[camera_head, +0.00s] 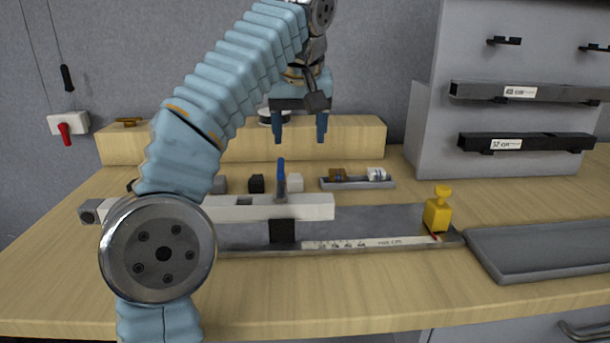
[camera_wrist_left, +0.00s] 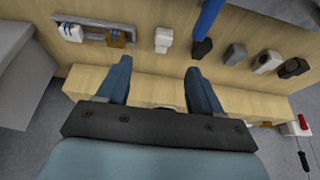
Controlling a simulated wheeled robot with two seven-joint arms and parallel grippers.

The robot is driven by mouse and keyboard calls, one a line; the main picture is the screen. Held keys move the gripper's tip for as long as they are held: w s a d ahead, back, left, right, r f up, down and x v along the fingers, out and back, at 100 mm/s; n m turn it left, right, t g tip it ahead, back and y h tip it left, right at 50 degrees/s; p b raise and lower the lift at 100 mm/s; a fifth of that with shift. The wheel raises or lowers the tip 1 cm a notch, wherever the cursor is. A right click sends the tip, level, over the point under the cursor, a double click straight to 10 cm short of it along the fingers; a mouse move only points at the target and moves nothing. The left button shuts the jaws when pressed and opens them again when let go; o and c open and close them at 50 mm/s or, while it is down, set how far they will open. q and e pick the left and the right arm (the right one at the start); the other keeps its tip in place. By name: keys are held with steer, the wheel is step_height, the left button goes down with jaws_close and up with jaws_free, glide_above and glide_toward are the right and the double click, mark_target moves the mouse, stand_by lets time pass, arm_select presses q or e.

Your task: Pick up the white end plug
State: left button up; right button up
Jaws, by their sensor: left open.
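A small white plug (camera_head: 296,183) stands on the table behind the long rail, just right of the blue upright lever; the lever partly covers its left side. In the left wrist view this white plug (camera_wrist_left: 163,38) stands in a row of small plugs, beyond my fingertips and roughly in line with the gap between them. My left gripper (camera_head: 299,138) is open and empty, fingers pointing down, above and behind the plug and clear of it. It also shows in the left wrist view (camera_wrist_left: 159,75). My right gripper is in neither view.
A black plug (camera_head: 256,184) and a grey plug (camera_head: 218,184) stand left of the white one. A small grey tray (camera_head: 358,184) with brass and white parts lies right. A white bar (camera_head: 310,206) with the blue lever (camera_head: 281,172) lies in front. A wooden block (camera_head: 350,138) stands behind.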

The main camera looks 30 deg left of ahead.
arm_select(q)
glide_above(296, 180)
steer(key=s+d, duration=0.2)
steer(key=f, duration=0.6)
steer(key=shift+w+a+f, duration=0.15)
steer(key=shift+a+f, duration=0.1)
steer(key=shift+f, duration=0.1)
steer(key=x, duration=0.5)
steer(key=shift+a+f, duration=0.3)
steer(key=c, duration=1.1)
steer(key=shift+r, duration=0.1)
